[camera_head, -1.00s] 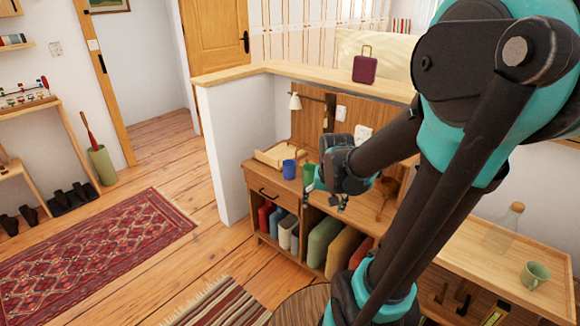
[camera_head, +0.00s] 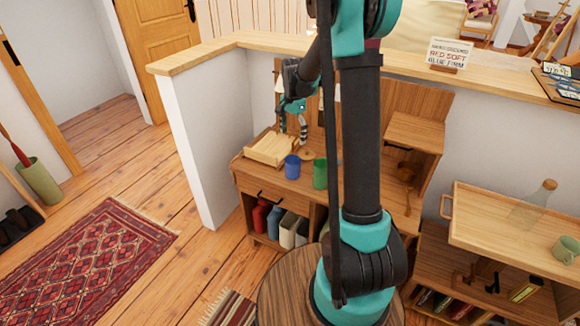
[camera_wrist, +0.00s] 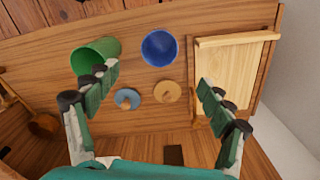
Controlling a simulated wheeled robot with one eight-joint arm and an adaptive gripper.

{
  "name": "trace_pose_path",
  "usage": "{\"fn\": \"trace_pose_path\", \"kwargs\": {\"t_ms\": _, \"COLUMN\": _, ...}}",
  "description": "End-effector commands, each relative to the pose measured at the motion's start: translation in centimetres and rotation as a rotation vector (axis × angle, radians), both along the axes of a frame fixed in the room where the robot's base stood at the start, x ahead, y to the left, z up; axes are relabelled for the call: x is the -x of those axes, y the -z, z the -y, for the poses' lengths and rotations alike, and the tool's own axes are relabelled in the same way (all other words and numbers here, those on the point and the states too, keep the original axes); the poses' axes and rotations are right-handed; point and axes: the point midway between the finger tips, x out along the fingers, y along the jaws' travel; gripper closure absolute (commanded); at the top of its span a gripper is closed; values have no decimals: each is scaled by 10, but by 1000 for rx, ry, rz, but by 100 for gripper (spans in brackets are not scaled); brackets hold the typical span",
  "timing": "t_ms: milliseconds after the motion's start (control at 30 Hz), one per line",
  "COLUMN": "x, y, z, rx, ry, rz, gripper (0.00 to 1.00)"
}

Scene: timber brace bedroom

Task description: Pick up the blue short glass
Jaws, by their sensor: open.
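The blue short glass (camera_head: 292,167) stands on the wooden desk, between a wooden tray and a green cup. In the wrist view the blue glass (camera_wrist: 160,47) shows its open rim, ahead of my gripper and roughly between the lines of its fingers. My gripper (camera_head: 303,123) is above and behind the glass in the head view, apart from it. In the wrist view my gripper (camera_wrist: 158,98) has its two fingers spread wide, with nothing held between them.
The green cup (camera_wrist: 97,55) stands close beside the glass, near the left finger. The wooden tray (camera_wrist: 232,75) lies to the right. Two small round objects, one blue (camera_wrist: 127,99) and one tan (camera_wrist: 167,92), are nearer. A wall (camera_head: 210,150) borders the desk's left side.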

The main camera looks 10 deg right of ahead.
Motion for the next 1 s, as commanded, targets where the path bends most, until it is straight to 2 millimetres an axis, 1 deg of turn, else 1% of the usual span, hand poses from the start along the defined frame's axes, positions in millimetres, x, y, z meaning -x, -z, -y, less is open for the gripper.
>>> {"fn": "trace_pose_path", "kwargs": {"t_ms": 500, "x": 0, "y": 96, "z": 0, "rx": 0, "ry": -1, "rz": 0, "gripper": 19}}
{"fn": "trace_pose_path", "kwargs": {"t_ms": 600, "x": 0, "y": 108, "z": 0, "rx": -1, "ry": -1, "rz": 1, "gripper": 19}}
{"fn": "trace_pose_path", "kwargs": {"t_ms": 867, "x": 0, "y": 125, "z": 0, "rx": 0, "ry": -1, "rz": 0, "gripper": 19}}
{"fn": "trace_pose_path", "kwargs": {"t_ms": 1000, "x": 1, "y": 145, "z": -1, "rx": -1, "ry": -1, "rz": 1, "gripper": 19}}
